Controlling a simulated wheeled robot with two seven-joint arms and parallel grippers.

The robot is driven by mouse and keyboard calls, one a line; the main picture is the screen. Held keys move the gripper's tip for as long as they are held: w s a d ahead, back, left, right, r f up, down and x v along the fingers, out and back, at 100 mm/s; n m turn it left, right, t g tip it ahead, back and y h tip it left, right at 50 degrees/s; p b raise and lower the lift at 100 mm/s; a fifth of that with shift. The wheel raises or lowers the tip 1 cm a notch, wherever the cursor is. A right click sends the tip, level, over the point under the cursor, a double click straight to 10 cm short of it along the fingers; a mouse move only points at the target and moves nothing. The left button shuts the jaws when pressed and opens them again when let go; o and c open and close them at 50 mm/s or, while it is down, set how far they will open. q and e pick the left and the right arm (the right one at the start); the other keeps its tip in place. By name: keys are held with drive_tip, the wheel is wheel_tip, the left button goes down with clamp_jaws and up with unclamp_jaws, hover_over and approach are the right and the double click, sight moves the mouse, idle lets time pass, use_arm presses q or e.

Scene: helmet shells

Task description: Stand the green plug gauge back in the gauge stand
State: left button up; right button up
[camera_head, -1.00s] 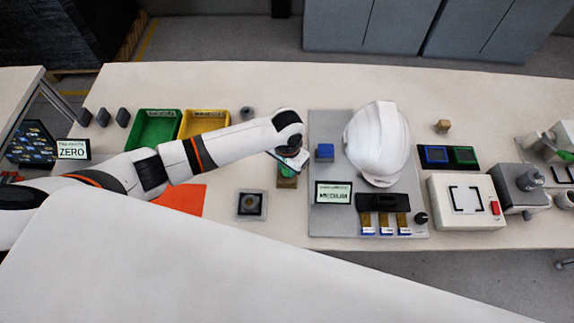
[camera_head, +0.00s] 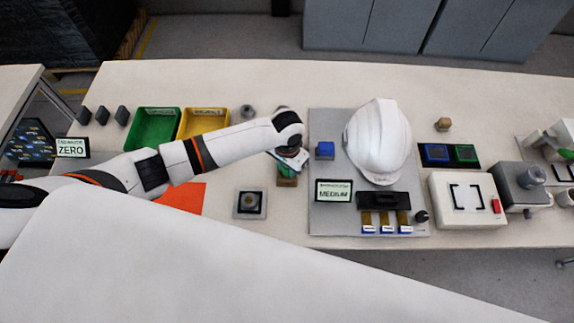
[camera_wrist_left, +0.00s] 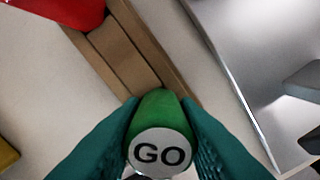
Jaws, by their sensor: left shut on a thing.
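The green plug gauge (camera_wrist_left: 162,108) is between the two teal fingers of my left gripper (camera_wrist_left: 160,150) in the left wrist view. Its white end face, marked GO, points at the camera. The gripper is shut on it. The wooden gauge stand (camera_wrist_left: 118,45) lies just beyond the gauge. The gauge's far end overlaps the stand in this view, and I cannot tell whether it touches or sits in it. In the head view the stand (camera_head: 287,182) shows under my left gripper, with a little green between them. My right gripper is not in view.
A red object (camera_wrist_left: 60,10) is at the stand's upper-left end in the wrist view. The grey board (camera_head: 325,225) with the white helmet (camera_head: 378,142) and blue block (camera_head: 324,151) is right of the stand. Green (camera_head: 153,130) and yellow bins (camera_head: 202,123) stand left, behind my arm.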

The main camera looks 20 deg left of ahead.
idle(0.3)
use_arm(q)
drive_tip(key=o, duration=0.9)
drive_tip(key=shift+r, duration=0.1)
wheel_tip(320, 180, up, 12)
drive_tip(key=shift+f+b, duration=0.1)
drive_tip(key=shift+b, duration=0.4)
